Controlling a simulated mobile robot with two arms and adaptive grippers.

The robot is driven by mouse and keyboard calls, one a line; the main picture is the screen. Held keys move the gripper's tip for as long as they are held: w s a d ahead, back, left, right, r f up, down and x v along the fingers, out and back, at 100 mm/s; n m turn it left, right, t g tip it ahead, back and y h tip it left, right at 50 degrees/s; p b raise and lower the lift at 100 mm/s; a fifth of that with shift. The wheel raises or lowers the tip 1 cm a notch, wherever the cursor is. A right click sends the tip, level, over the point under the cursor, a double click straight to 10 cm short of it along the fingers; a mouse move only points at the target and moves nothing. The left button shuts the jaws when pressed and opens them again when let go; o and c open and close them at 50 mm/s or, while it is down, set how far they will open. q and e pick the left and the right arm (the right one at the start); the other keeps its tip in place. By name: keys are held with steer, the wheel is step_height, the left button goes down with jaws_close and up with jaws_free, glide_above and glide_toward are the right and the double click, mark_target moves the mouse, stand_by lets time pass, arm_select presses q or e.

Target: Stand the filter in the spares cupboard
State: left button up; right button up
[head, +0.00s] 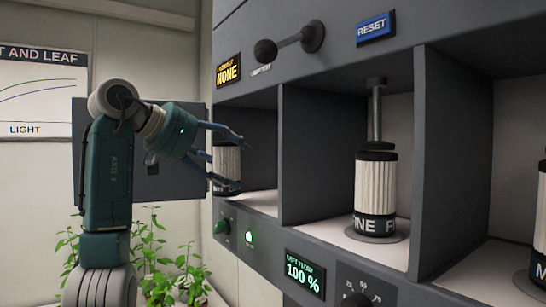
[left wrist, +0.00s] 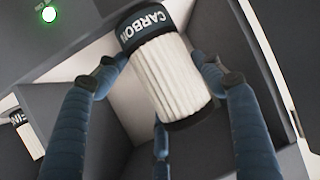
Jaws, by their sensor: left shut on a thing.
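A white pleated filter with dark end caps, labelled CARBON (left wrist: 165,70), is between the fingers of my left gripper (head: 240,162). The fingers are shut around it. In the head view this filter (head: 227,163) is at the leftmost bay of the grey cabinet, partly hidden by the fingers. In the left wrist view it is tilted in the picture, with the pale bay floor and grey walls behind it. I see no label that marks a spares cupboard. My right gripper is not in view.
A similar filter (head: 376,190) stands on a round base under a rod in the middle bay. Another filter (head: 541,215) is cut off at the right edge. Plants (head: 165,260) grow below.

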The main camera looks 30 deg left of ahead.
arm_select(q)
steer(key=w+p, duration=0.1)
steer(key=w, duration=0.1)
steer(key=w+d+p, duration=0.1)
steer(key=w, duration=0.2)
steer(key=w+p, duration=0.1)
steer(key=w, duration=0.1)
steer(key=shift+w+d+r, duration=0.1)
steer(key=shift+w+d, duration=0.15)
steer(key=shift+d, duration=0.1)
steer(key=w+p, duration=0.2)
steer(key=w, duration=0.1)
steer(key=shift+w+d+p, duration=0.1)
steer(key=shift+d+p, duration=0.2)
steer(key=shift+p, duration=0.05)
steer(key=shift+w+d+r+p, duration=0.1)
steer(key=shift+w+d+p, duration=0.1)
steer(key=shift+w+p, duration=0.4)
steer(key=shift+w+d+f, duration=0.15)
steer(key=shift+w+f, duration=0.55)
steer(key=shift+f, duration=0.2)
steer(key=shift+w+f, duration=0.1)
steer(key=shift+f, duration=0.1)
steer(key=shift+s, duration=0.25)
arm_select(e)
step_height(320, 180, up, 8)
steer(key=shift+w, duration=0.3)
